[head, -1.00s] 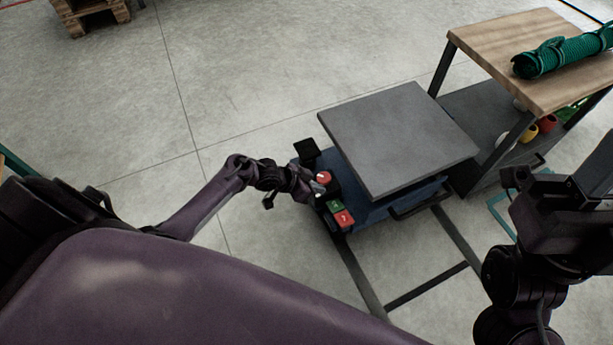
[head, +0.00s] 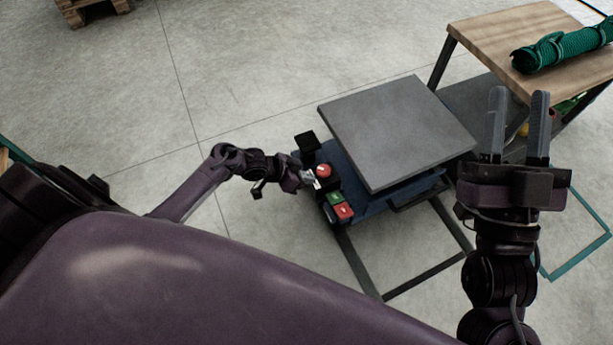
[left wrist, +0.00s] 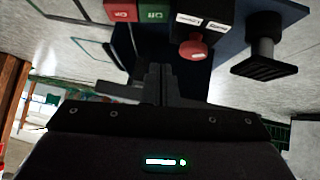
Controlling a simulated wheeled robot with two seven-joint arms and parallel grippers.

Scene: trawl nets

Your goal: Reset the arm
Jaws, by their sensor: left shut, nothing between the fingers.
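My left gripper (head: 312,181) is beside the control box of the grey-topped lift table (head: 395,130), just left of its red round button (head: 323,171). It is shut and empty. In the left wrist view its fingers (left wrist: 160,75) are together, with the red button (left wrist: 193,50) above and to the right, apart from them. A green button (head: 335,197) and a red button (head: 344,211) sit lower on the box. My right gripper (head: 517,100) is raised at the right, its two fingers pointing up with a gap between them, open and empty.
A wooden-topped workbench (head: 490,38) with a rolled green net (head: 565,48) stands at the back right. A black pedal-like part (head: 306,142) is at the table's left corner. A teal floor frame (head: 580,250) lies at right.

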